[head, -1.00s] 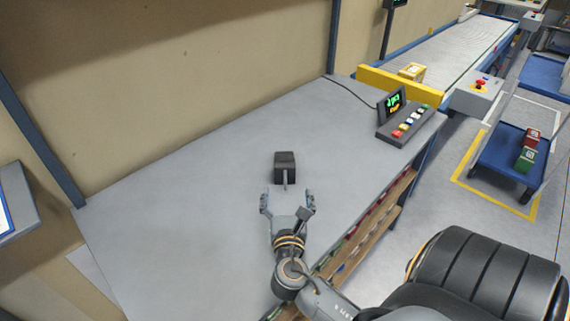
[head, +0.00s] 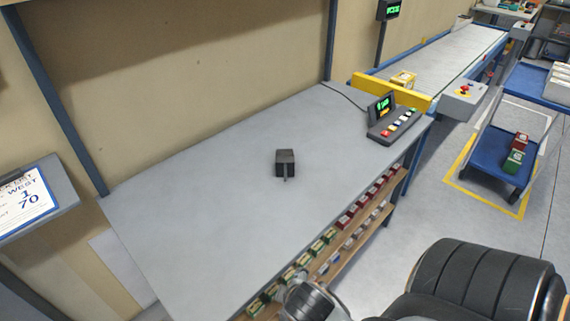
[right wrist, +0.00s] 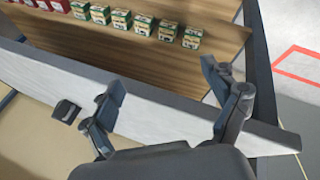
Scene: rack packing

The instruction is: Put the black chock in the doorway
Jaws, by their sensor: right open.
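The black chock (head: 285,162) sits on the grey table (head: 200,210), around its middle, with a small stem on its near side. Nothing holds it. A small dark block, which looks like the same chock (right wrist: 66,111), shows at the left in the right wrist view, beyond the fingers. My right gripper (right wrist: 163,82) is open and empty, near the table's edge and shelf. In the head view only part of my right arm shows at the bottom, and its fingers are hidden. My left gripper is not in view. I see no clear doorway.
A button console (head: 393,124) stands at the table's far right corner. A shelf (right wrist: 150,50) under the table holds several small boxes. A blue cart (head: 490,160) with boxes stands on the right. The table around the chock is clear.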

